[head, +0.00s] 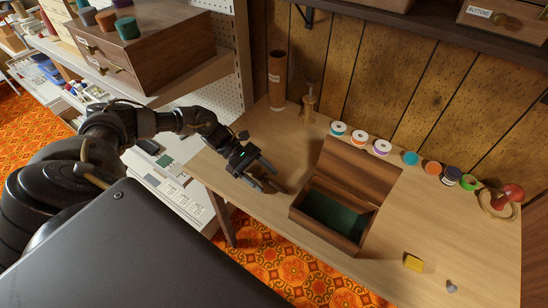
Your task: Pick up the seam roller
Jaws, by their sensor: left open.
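My left gripper (266,177) reaches in from the left over the left part of the wooden table, left of the open wooden box. Its fingers are apart, and I see nothing held between them. A small brown shape or shadow lies by the fingertips, too unclear to name. I cannot pick out the seam roller for certain. A small upright wooden tool (310,99) stands at the back by the panelled wall, apart from the gripper; it may be the roller. My right gripper is not in view.
The open wooden box (362,244) with a green lining stands right of the gripper. A tall brown cylinder (277,80) and several thread spools (360,138) line the back. A red mushroom-shaped object (509,196), yellow block (413,263) and grey thimble-like piece (451,287) lie right. The table's front-left edge is close.

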